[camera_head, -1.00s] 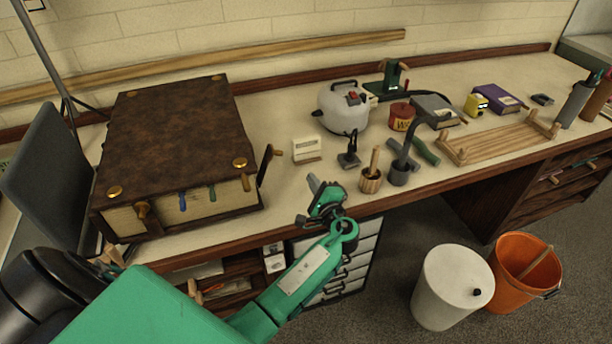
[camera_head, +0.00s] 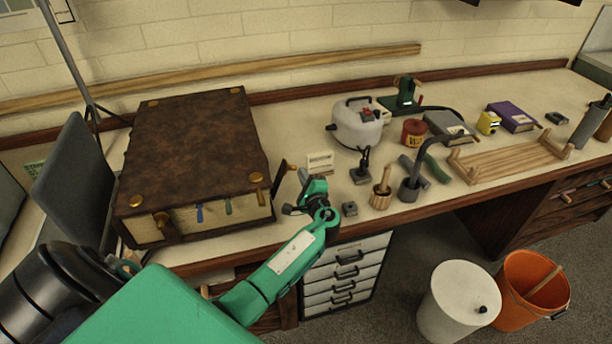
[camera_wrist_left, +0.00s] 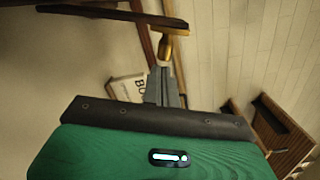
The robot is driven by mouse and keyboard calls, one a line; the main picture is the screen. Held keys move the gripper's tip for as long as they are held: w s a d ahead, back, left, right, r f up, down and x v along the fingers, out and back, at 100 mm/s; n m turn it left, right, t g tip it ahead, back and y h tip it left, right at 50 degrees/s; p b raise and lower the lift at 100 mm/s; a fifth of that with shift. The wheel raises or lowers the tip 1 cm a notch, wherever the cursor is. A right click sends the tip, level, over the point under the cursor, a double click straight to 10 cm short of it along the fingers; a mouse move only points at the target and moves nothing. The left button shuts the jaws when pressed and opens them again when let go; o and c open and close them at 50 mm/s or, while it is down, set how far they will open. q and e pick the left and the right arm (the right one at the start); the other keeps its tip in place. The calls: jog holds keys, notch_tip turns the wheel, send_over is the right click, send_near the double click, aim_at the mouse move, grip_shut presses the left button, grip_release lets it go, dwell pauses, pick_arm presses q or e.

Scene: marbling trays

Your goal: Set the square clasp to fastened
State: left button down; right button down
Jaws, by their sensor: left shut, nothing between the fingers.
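A large brown leather-covered book (camera_head: 195,140) lies on the bench at the left, with brass corner studs. At its right side a dark clasp arm (camera_head: 278,180) stands swung out from the book, with a brass-coloured knob (camera_head: 292,167) at its end. A second clasp (camera_head: 164,222) lies against the front edge at the left. I cannot tell which clasp is the square one. My left gripper (camera_head: 303,178) is shut and empty, close to the knob. In the left wrist view the fingertips (camera_wrist_left: 163,75) are just short of the knob (camera_wrist_left: 165,47); contact is unclear. My right gripper is out of view.
A small cream labelled block (camera_head: 320,162) stands just behind my left gripper. A dark panel (camera_head: 75,180) stands left of the book.

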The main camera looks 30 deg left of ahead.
aim_at(288, 168)
pick_arm(q)
jog(key=s+a+r+n+b, duration=0.1)
jog(key=n, duration=0.1)
jog(key=s+a+r+n+b, duration=0.1)
jog(key=s+r+n+b, duration=0.1)
jog(key=shift+s+a+r+n, duration=0.2)
jog(key=shift+a+n, duration=0.1)
jog(key=shift+a, duration=0.1)
dwell(0.4)
